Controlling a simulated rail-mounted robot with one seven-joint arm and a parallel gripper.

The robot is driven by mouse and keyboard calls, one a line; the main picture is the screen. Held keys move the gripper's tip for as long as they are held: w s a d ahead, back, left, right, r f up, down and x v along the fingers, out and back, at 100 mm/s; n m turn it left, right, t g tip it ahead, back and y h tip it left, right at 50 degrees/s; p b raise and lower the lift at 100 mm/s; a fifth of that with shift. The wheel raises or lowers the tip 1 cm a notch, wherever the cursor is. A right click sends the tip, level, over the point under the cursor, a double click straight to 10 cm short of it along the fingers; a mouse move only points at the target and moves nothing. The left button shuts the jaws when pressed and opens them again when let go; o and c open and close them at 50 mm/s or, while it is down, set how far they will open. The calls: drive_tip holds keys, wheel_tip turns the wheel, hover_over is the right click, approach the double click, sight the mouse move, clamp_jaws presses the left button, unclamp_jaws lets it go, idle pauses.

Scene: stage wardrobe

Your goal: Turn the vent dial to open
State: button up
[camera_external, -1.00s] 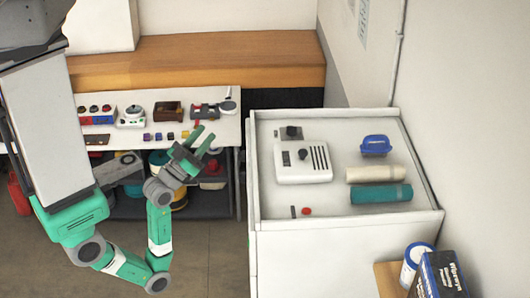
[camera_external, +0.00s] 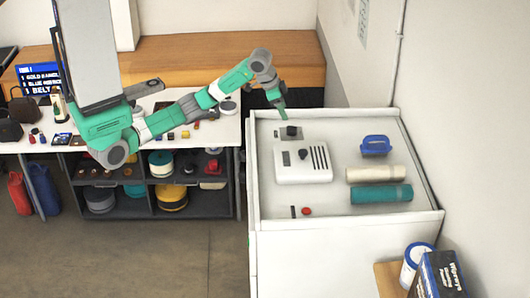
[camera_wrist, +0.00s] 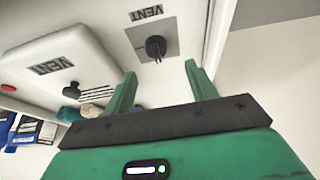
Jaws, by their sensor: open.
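A black dial (camera_external: 292,131) sits on a small grey plate on the white cabinet top. A white box (camera_external: 316,175) with slots stands just in front and carries another black knob (camera_external: 303,153). My gripper (camera_external: 283,114) is above the cabinet's back left corner, close to the plate's dial. Its green fingers (camera_wrist: 160,80) are apart and empty, with the dial beyond the gap between them. Contact with it does not show.
On the cabinet top (camera_external: 345,132) lie a blue-handled item (camera_external: 375,145), a cream roll (camera_external: 376,174), a teal roll (camera_external: 381,194) and a red button (camera_external: 306,211). A raised rim runs around the top. A wall stands at the right.

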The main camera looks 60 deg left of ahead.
sight(292, 130)
drive_tip(key=x, duration=0.2)
drive_tip(key=p+x, duration=0.1)
drive_tip(key=x, duration=0.2)
drive_tip(key=p+x, duration=0.1)
drive_tip(key=x, duration=0.2)
drive_tip(key=shift+s+d, duration=0.15)
drive_tip(key=shift+d, duration=0.15)
drive_tip(key=shift+r, duration=0.1)
drive_tip(key=c, duration=1)
